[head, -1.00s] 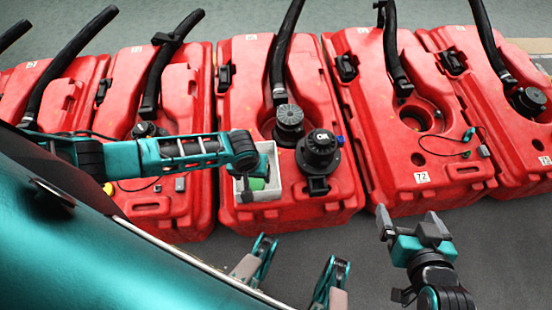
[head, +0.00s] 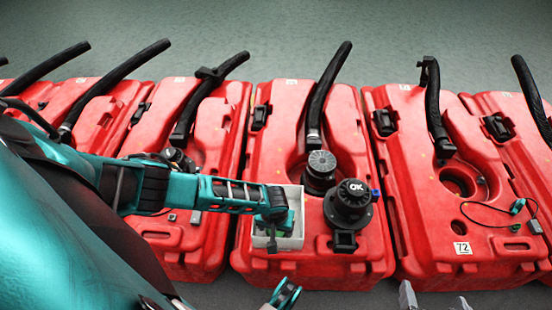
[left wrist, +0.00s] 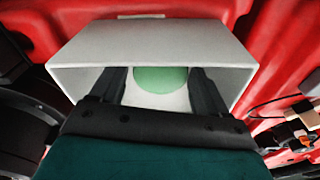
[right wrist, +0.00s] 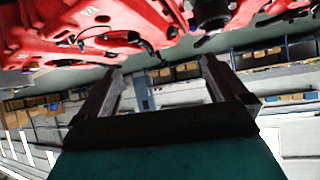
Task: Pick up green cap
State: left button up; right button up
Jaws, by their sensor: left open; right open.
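The green cap (left wrist: 160,78) lies inside a white open box (left wrist: 155,38) in the left wrist view. The box (head: 293,242) sits on a red tank. In the left wrist view my left gripper (left wrist: 160,92) is open, its fingers inside the box on either side of the cap. Whether they touch it I cannot tell. My right gripper (head: 435,298) is open and empty at the bottom edge of the head view; it also shows in the right wrist view (right wrist: 160,80).
A black cap marked OK (head: 354,193) and a dark ribbed cap (head: 320,165) are right of the box. Red tanks with black hoses stand in a row. The tank labelled 72 (head: 395,140) has an open round hole. Grey floor lies behind the tanks.

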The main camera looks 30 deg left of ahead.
pick_arm(q)
jog(key=shift+f, duration=0.7)
jog(key=shift+r, duration=0.1)
jog(key=c, duration=0.8)
jog(key=shift+o, duration=0.2)
